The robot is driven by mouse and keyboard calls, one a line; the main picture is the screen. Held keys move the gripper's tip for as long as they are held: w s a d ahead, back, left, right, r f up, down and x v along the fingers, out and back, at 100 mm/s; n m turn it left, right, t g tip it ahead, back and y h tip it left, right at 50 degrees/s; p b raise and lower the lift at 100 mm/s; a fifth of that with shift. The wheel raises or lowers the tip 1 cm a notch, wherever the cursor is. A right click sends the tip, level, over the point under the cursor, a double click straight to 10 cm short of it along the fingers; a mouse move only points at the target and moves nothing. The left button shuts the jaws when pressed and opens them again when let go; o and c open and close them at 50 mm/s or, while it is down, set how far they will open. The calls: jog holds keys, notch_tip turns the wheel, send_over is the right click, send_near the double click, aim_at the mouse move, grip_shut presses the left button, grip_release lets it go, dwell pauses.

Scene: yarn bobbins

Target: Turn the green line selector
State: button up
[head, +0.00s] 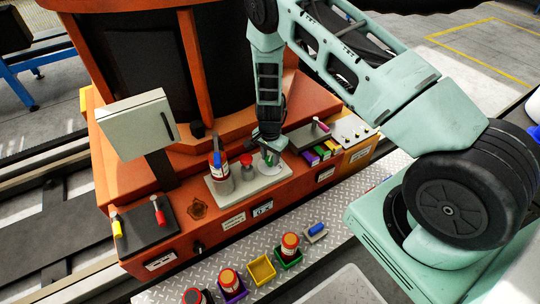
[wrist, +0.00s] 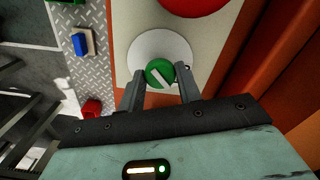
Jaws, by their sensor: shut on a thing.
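The green line selector (wrist: 159,72) is a round green knob with a white bar, on a white disc (wrist: 146,43) in the wrist view. In the head view the green knob (head: 270,158) shows small under my gripper, on a pale panel (head: 225,192) of the orange machine. My gripper (wrist: 160,88) has a finger on each side of the knob and is shut on it. The white bar runs diagonally, from upper left to lower right. In the head view my gripper (head: 268,147) points down and partly hides the knob.
Levers (head: 158,211) stand further left. Coloured boxes (head: 262,270) with bobbins lie on the metal walkway in front. A grey box (head: 138,125) rises at left.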

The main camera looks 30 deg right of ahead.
aim_at(270, 159)
jog(key=shift+w, duration=0.1)
dwell(0.3)
jog(key=o, duration=1)
jog(key=shift+r, duration=0.1)
notch_tip(270, 159, up, 17)
jog(key=p, duration=0.2)
jog(key=shift+r, duration=0.15)
